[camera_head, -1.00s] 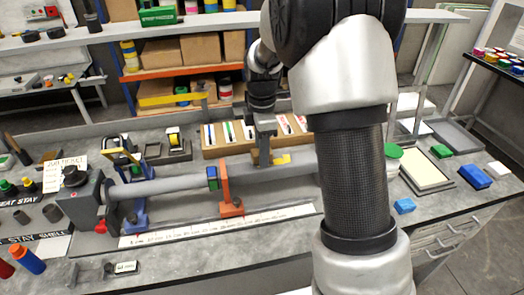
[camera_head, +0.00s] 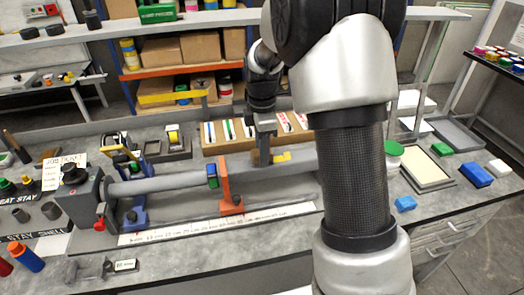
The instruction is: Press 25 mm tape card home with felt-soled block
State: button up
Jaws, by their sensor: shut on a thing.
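My gripper (camera_head: 264,130) points down over the long grey tube (camera_head: 285,166), in front of the wooden card rack (camera_head: 222,147). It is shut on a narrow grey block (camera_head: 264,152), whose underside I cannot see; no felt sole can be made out. I cannot tell whether the block touches the tube or stands just behind it. Several white cards with coloured stripes (camera_head: 231,129) stand in the rack on both sides of my gripper. Their sizes are unreadable, so I cannot tell which is the 25 mm tape card. A yellow piece (camera_head: 283,157) lies right beside the block.
An orange stand (camera_head: 229,192) and a blue stand (camera_head: 135,212) are by the tube, with a dark clamp block (camera_head: 84,203) at its left end. A white ruler strip (camera_head: 210,225) lies in front. My arm hides the tube's right end.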

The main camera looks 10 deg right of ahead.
aim_at(285, 158)
jog(key=shift+f, duration=0.1)
jog(key=shift+d, duration=3.5)
jog(key=shift+a+f+p, duration=0.1)
jog(key=shift+a+p, duration=0.25)
jog(key=shift+a, duration=3.15)
jog(key=shift+d+p, duration=0.45)
jog(key=shift+d, duration=3.1)
notch_tip(285, 158, up, 7)
jog(key=p, duration=0.5)
